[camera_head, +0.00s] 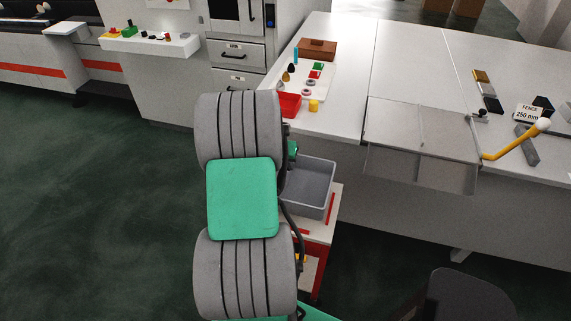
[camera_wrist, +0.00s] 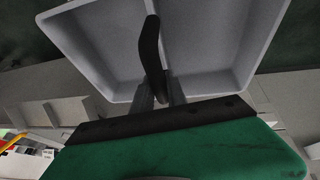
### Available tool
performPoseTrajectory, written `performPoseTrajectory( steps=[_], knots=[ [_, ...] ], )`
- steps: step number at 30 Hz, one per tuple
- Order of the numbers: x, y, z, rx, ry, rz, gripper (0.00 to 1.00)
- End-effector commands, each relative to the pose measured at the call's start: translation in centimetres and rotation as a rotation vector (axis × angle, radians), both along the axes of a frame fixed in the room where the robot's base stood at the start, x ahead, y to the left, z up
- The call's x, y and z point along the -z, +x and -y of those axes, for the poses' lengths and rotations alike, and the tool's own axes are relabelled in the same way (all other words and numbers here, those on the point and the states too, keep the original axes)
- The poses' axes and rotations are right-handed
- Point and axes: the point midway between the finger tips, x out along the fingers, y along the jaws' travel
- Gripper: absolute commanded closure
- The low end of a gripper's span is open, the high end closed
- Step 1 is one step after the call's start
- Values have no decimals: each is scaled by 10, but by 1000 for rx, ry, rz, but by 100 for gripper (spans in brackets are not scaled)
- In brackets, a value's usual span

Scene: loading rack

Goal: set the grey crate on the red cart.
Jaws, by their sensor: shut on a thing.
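The grey crate (camera_head: 312,190) shows just right of my arm in the head view, over the top of the red cart (camera_head: 325,230); its left part is hidden by my arm. I cannot tell whether it rests on the cart top or hangs just above it. The crate looks empty. In the head view my gripper is hidden behind the arm.
A white worktable (camera_head: 345,60) stands behind the cart, with a red bin (camera_head: 289,105), a yellow cup (camera_head: 314,106) and small parts near its left end. A clear panel (camera_head: 420,145) overhangs the table's front edge. A dark chair (camera_head: 465,295) stands at the lower right. Green floor lies open at left.

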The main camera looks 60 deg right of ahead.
Motion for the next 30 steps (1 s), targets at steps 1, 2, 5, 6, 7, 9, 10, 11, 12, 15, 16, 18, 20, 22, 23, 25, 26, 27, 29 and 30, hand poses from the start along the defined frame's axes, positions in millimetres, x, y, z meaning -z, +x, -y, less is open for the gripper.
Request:
performPoseTrajectory(
  steps=[1,2,5,6,7,9,10,11,12,15,16,18,20,22,23,25,26,27,29,30],
  knots=[
    [0,0,0,0,-3,0,100],
    [1,0,0,0,-3,0,100],
    [8,0,0,0,-2,-1,100],
    [11,0,0,0,-2,-1,100],
    [14,0,0,0,-2,-1,100],
    [20,0,0,0,-2,-1,100],
    [23,0,0,0,-3,0,100],
    [26,0,0,0,-3,0,100],
    [29,0,0,0,-3,0,100],
    [38,0,0,-1,-3,0,100],
    [41,1,0,-1,-3,0,100],
    [47,1,0,-1,-3,0,100],
    [53,1,0,-1,-3,0,100],
    [58,1,0,-1,-4,1,100],
    [59,1,0,-1,-4,1,100],
    [62,1,0,-1,-4,1,100],
    [63,1,0,-1,-4,1,100],
    [63,1,0,-1,-4,1,100],
    [63,1,0,-1,-4,1,100],
    [62,1,0,-1,-4,1,100]
  ],
)
